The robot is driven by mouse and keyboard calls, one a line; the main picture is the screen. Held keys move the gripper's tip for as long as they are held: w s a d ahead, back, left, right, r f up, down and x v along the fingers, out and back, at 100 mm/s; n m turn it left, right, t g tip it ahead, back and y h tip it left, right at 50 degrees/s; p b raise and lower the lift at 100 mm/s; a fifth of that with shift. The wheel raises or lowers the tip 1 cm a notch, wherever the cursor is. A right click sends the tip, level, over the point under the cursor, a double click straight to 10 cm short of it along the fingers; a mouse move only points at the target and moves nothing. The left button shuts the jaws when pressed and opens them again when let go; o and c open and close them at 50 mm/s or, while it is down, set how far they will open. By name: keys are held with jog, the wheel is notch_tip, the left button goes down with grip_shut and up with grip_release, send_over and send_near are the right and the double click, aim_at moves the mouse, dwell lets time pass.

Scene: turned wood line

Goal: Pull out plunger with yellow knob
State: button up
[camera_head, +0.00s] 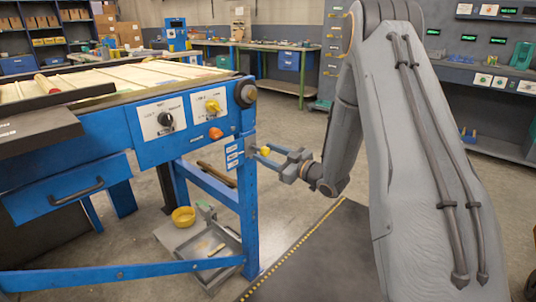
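A small round yellow knob (266,151) shows at the right end of the blue bench, by the front leg, beside a small grey fitting. My gripper (267,153) reaches in from the right, its fingers pointing left toward the bench. The two fingers are apart, one on each side of the yellow knob. I cannot tell whether they touch it or grip it. The plunger's shaft is too small or hidden to make out.
The blue bench (190,139) carries a black selector (166,119), a yellow selector (213,107) and an orange knob (215,133) on its front. The floor behind is open.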

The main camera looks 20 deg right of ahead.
jog(key=v, duration=0.7)
jog(key=shift+s+d, duration=0.2)
jog(key=shift+s, duration=0.15)
